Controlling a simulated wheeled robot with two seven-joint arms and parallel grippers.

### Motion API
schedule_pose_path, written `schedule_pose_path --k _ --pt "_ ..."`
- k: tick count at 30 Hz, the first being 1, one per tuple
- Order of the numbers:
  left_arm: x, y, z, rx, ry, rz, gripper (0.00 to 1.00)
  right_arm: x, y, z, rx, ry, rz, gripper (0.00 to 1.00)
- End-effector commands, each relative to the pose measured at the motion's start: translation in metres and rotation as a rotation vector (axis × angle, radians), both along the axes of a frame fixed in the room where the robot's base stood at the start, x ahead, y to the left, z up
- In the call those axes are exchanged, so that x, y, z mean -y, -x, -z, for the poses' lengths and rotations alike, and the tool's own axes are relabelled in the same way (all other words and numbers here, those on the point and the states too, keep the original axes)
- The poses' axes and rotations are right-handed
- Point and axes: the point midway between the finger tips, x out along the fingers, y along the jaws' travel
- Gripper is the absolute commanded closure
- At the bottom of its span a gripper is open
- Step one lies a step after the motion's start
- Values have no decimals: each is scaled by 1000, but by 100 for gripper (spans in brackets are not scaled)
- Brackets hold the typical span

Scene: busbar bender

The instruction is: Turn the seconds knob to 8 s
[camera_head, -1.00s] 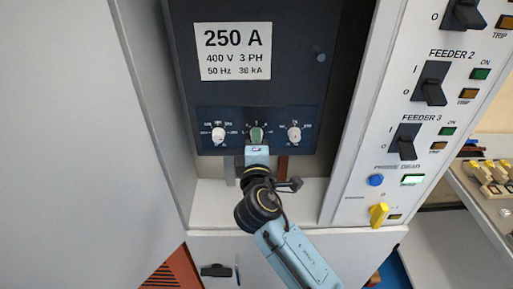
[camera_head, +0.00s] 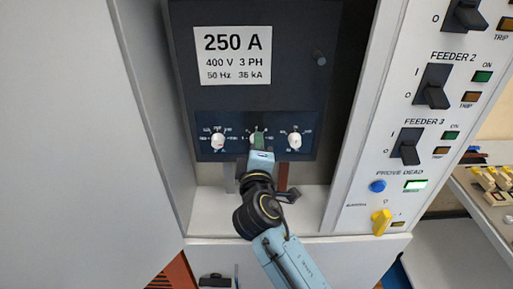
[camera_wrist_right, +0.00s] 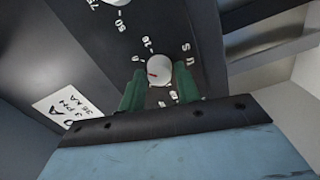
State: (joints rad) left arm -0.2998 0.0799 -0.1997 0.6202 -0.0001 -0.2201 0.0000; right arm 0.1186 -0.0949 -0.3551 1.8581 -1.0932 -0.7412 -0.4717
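The seconds knob is the middle white knob on the dark breaker panel (camera_head: 320,100), partly hidden by my gripper in the head view. In the head view the right gripper (camera_head: 260,137) is at the middle knob. My left gripper is not in view.
White knobs stand left (camera_head: 217,140) and right (camera_head: 294,140) of the middle one. A rating label (camera_head: 232,55) is above. The feeder switch panel (camera_head: 430,120) stands right, with a yellow handle (camera_head: 381,221) low down. A pale ledge (camera_head: 312,205) lies below the breaker.

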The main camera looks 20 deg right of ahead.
Motion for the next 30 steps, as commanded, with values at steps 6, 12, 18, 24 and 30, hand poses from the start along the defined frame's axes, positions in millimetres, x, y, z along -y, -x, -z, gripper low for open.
schedule_pose_path --k 6,12,18,24,30 --pt "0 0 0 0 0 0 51 0 0 0 1 1 0 51" --pt "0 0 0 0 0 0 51 0 1 0 1 1 0 51" --pt "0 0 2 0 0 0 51 -7 24 1 -2 -2 0 51" --pt "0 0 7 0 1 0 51 -20 68 2 -2 -3 -2 51" --pt "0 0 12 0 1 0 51 -30 106 2 -3 -2 0 51"
